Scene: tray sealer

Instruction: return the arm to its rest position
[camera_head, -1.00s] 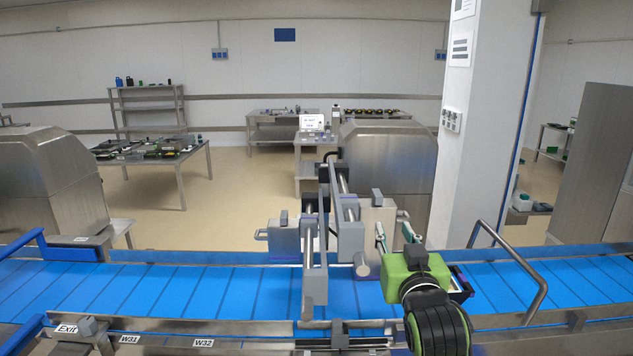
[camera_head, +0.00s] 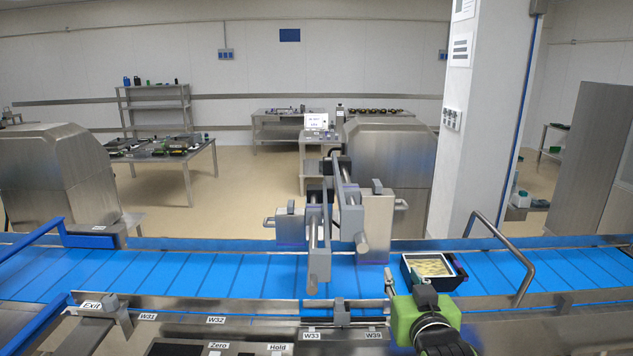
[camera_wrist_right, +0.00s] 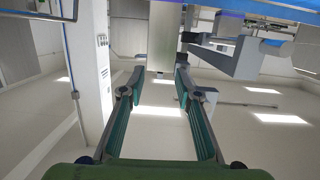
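My right gripper (camera_head: 389,282) is at the near edge of the blue conveyor in the head view, with its green body low at the right. In the right wrist view its two fingers (camera_wrist_right: 158,90) stand wide apart with nothing between them. A black tray (camera_head: 434,271) with pale yellowish contents lies on the belt just beyond the gripper, apart from the fingers as far as I can tell. The gripper's body hides the tray's near side. My left gripper is not in view.
The blue conveyor (camera_head: 215,274) runs across the view. Grey machine parts (camera_head: 320,235) stand over its middle. A bent metal rail (camera_head: 515,255) rises at the right, near the gripper. A white pillar (camera_head: 470,130) stands behind. The belt to the left is clear.

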